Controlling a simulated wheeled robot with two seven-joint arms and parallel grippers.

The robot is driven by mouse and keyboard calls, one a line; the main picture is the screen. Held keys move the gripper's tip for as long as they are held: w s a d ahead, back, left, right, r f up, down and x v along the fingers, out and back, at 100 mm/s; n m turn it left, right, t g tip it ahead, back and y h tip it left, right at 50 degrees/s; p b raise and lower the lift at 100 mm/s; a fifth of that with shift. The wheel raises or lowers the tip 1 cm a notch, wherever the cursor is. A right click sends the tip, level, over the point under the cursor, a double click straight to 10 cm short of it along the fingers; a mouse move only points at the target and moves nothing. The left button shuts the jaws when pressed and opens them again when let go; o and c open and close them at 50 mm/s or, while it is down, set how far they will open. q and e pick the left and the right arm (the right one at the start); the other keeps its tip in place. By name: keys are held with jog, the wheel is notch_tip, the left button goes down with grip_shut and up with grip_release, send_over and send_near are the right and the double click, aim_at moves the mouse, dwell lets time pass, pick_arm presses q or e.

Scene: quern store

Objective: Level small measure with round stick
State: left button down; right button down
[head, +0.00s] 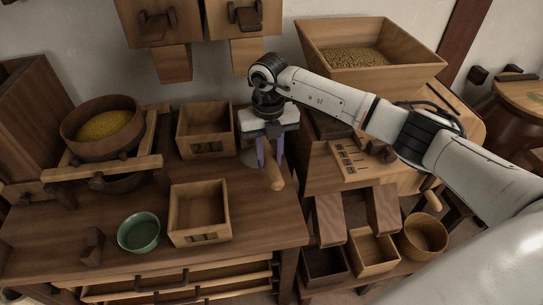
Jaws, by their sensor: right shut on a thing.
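My right gripper (270,155) hangs over the back right of the wooden table. It is shut on a pale round wooden stick (274,177), whose rounded lower end slants down in front of the fingers. Two square open wooden boxes with dark marks on their fronts stand to its left: one at the back (183,143) and one nearer the front (200,239). Both look empty, and the stick is apart from both. I cannot tell which, if either, is the small measure. A round wooden tub (424,237) stands low at the right. My left gripper is out of view.
A round sieve-like tub with yellow grain (103,124) sits on a wooden frame at the left. A green bowl (139,233) stands near the front edge. A grain-filled hopper (400,75) stands at the back right. The table's front right corner (268,228) is clear.

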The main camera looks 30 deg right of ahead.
jog(key=shift+a+r+p, duration=0.25)
jog(key=shift+r+p, duration=0.55)
jog(key=shift+r, duration=0.45)
jog(key=shift+a+r+p, duration=0.2)
jog(key=shift+r+p, duration=0.6)
jog(key=shift+r, duration=0.4)
